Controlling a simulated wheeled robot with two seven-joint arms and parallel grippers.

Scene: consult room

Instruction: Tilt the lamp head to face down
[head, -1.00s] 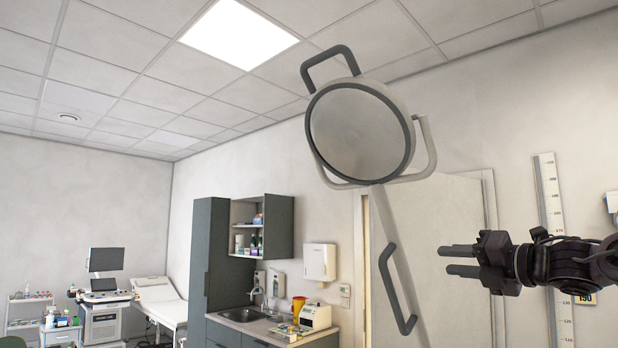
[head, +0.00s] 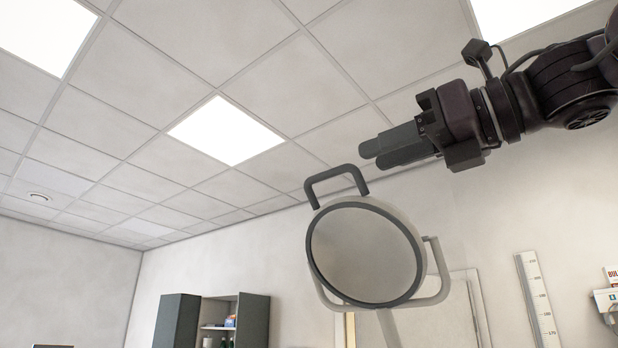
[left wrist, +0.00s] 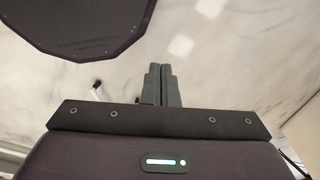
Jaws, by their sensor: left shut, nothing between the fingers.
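The lamp head (head: 365,253) is a round, pale disc face with a dark rim at the centre right of the head view. Its face is towards me and close to upright. A dark grey loop handle (head: 335,178) rises from its top and a pale yoke (head: 440,270) wraps its right side. My right gripper (head: 369,155) is above and right of the loop handle, pointing left and slightly down. Its fingers overlap in view, so their gap is unclear; contact with the handle cannot be seen. My left gripper (left wrist: 162,70) shows only in the left wrist view, shut and empty.
Ceiling panels and a lit panel (head: 226,130) fill the top of the head view. A grey cabinet (head: 178,320) stands at the lower left and a height scale (head: 536,295) hangs on the right wall. Open air lies left of the lamp.

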